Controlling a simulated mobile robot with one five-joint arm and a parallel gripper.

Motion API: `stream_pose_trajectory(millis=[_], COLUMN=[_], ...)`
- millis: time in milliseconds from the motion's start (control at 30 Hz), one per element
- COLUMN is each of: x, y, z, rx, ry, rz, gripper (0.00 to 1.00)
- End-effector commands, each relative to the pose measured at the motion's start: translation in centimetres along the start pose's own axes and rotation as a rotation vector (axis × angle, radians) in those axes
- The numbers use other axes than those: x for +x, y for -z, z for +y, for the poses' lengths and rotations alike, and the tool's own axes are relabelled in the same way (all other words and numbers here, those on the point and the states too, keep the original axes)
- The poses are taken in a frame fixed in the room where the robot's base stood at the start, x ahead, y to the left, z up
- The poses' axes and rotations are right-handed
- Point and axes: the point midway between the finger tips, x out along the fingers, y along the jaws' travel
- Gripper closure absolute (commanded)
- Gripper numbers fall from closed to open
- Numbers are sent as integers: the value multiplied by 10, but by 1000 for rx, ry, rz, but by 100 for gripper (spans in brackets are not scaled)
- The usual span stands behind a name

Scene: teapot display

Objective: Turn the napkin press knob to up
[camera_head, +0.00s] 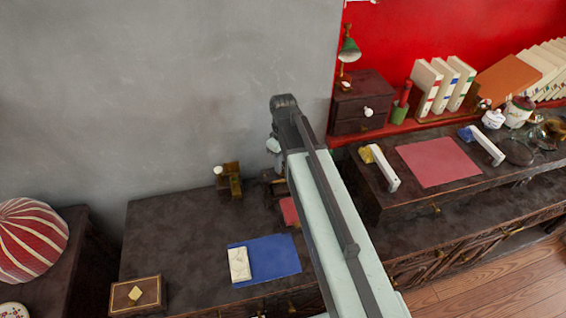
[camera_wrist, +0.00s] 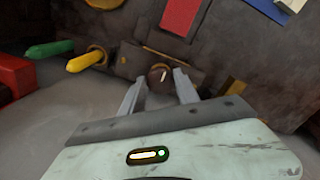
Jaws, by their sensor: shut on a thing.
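In the head view my arm hides most of the press and the gripper, so the knob does not show there.
A green handle (camera_wrist: 50,49) and a yellow handle (camera_wrist: 85,61) stick out left of the press. A brown wooden stand (camera_head: 235,182) is close beside it. A red mat (camera_head: 290,210) and a blue mat (camera_head: 275,255) lie on the dark cabinet top. A grey wall stands behind.

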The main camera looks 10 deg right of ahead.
Motion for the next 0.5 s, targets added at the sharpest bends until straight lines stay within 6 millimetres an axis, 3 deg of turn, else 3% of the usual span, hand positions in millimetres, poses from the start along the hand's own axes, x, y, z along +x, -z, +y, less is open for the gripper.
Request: stream_pose_trajectory(millis=[267,300,367,500], x=[0,0,0,0], y=[0,1,0,0], z=[0,0,0,0], rx=[-2,-2,-2,-1], ry=[-1,-1,-1,-1], rz=[1,1,1,1], gripper=[100,52,41,41])
